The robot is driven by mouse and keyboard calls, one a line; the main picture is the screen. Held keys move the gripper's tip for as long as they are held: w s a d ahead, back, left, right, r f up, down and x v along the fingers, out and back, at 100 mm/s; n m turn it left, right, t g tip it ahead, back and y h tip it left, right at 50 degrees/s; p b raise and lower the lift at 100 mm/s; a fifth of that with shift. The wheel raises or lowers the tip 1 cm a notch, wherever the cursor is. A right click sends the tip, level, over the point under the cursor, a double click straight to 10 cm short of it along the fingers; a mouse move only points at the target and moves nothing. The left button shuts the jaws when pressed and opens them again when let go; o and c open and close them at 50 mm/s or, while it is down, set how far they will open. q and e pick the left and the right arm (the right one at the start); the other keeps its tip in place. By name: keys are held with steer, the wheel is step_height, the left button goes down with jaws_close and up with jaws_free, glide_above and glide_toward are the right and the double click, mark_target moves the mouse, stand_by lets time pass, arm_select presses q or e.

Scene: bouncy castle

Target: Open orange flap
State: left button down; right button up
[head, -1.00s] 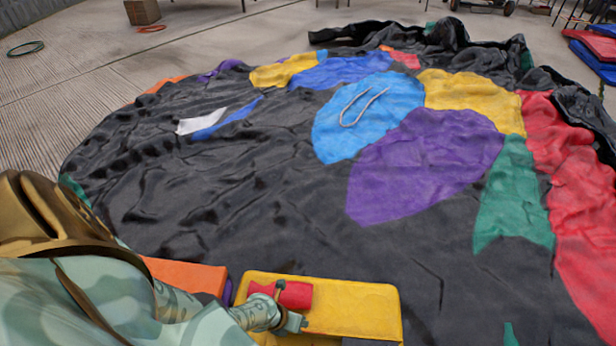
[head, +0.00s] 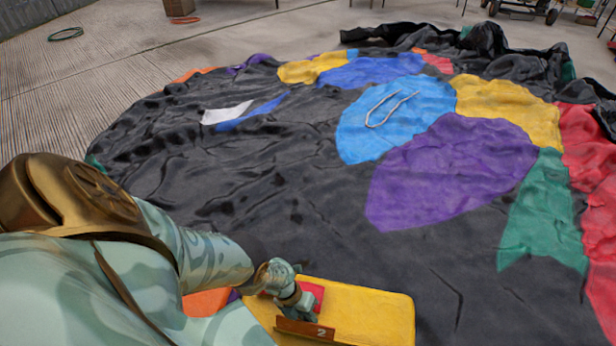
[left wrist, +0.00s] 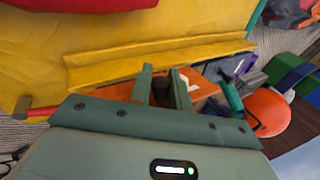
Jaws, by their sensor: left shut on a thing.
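The orange flap (head: 292,327), marked with a 2, shows as a narrow brownish-orange strip in the head view, at the near side of a yellow box (head: 375,312). My left gripper (head: 301,308) is shut on the flap. In the left wrist view, the orange flap (left wrist: 112,91) runs across behind the fingers of my left gripper (left wrist: 162,84), below a raised yellow ledge (left wrist: 150,60) of the box. The exact grip on its edge is partly hidden. My right gripper is in neither view.
A red piece (head: 316,291) sits on the box top beside my gripper. An orange block (head: 206,302) shows behind my left arm. Beyond lies a wide black sheet with coloured patches (head: 455,165). In the left wrist view, an orange ball (left wrist: 268,112) lies at right.

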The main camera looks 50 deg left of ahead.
arm_select(q)
steer(key=c, duration=1.4)
jaws_free()
steer(key=shift+o, duration=0.2)
